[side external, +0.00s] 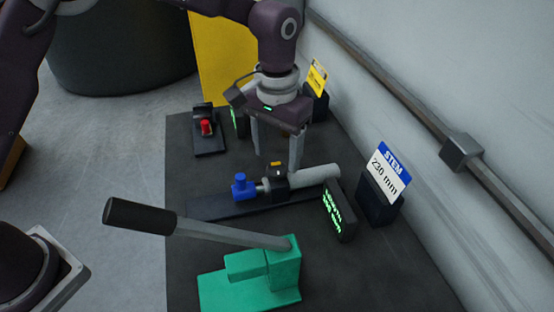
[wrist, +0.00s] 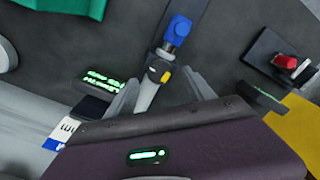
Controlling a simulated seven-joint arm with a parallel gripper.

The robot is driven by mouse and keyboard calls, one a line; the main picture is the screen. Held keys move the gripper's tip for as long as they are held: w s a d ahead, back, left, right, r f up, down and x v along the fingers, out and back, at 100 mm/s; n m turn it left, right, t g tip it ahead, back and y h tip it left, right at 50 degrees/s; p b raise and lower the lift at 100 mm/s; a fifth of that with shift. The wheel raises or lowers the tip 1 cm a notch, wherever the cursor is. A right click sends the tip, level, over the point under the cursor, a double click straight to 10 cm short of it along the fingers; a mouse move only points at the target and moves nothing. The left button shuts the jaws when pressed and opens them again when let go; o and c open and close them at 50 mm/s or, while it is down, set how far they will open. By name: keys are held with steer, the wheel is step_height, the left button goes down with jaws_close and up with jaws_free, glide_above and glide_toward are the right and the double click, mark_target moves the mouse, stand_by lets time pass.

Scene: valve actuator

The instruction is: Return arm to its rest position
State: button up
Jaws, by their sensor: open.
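My gripper (side external: 277,160) is open, pointing down, with its two fingers apart above the valve assembly. The assembly has a blue knob (side external: 242,186), a dark collar with a yellow mark (side external: 275,176) and a grey cylinder (side external: 318,176), lying on a dark base rail (side external: 215,207). In the wrist view my gripper (wrist: 160,95) shows its fingers on either side of the collar (wrist: 160,72), with nothing visibly held. The blue knob (wrist: 178,28) is beyond the fingertips there. Whether the fingers touch the cylinder cannot be told.
A green lever press (side external: 265,275) with a long grey handle stands in front. A "STEM 230 mm" sign (side external: 388,172) and a green-lit display (side external: 338,210) stand at right. A red part on a black stand (side external: 207,128) is at back left. A wall and rail (side external: 420,125) bound the right.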

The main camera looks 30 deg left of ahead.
step_height(320, 180, up, 4)
steer(key=shift+r, duration=0.1)
stand_by(0.4)
steer(key=s+a+r+t+h, duration=0.1)
steer(key=s+a+r+t, duration=0.1)
steer(key=s+a+r, duration=0.9)
steer(key=s+a+f+n+t+y, duration=0.1)
steer(key=s+a+t, duration=0.2)
steer(key=s+a, duration=0.4)
steer(key=s, duration=0.8)
steer(key=shift+s+f+t, duration=0.15)
steer(key=shift+s+t, duration=0.15)
steer(key=shift+s, duration=0.05)
